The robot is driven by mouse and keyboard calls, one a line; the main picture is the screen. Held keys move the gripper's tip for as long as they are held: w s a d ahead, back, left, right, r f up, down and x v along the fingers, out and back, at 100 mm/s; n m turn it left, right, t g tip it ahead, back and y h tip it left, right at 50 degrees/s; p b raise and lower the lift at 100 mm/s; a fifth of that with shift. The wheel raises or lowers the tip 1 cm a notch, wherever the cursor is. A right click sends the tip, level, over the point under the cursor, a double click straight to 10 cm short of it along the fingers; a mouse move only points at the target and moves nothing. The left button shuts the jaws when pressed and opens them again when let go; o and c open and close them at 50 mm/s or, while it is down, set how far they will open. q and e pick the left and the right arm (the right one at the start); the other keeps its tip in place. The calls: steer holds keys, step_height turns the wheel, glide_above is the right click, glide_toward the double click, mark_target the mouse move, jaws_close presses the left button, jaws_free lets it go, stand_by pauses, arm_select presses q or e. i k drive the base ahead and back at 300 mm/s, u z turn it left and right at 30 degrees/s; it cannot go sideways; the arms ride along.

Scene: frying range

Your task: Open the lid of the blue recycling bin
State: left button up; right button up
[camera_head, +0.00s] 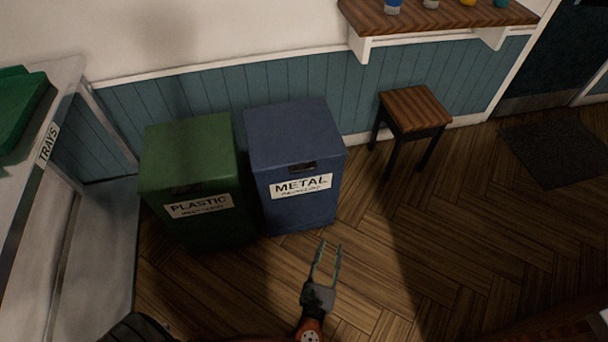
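The blue bin (299,167) stands on the wooden floor against the panelled wall. Its white label reads "METAL" and its lid (288,130) is shut. My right gripper is not in view.
A green bin (189,170) labelled "PLASTIC" stands close on the left. A wooden stool (414,108) is to the right, below a wall shelf (435,17). A counter marked "TRAYS" (49,143) holds a green tray (18,100) at far left. Open floor lies in front and right.

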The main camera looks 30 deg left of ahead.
mark_target(295, 136)
steer(key=z, duration=1.1)
steer(key=i, duration=0.9)
steer(key=u, duration=2.1)
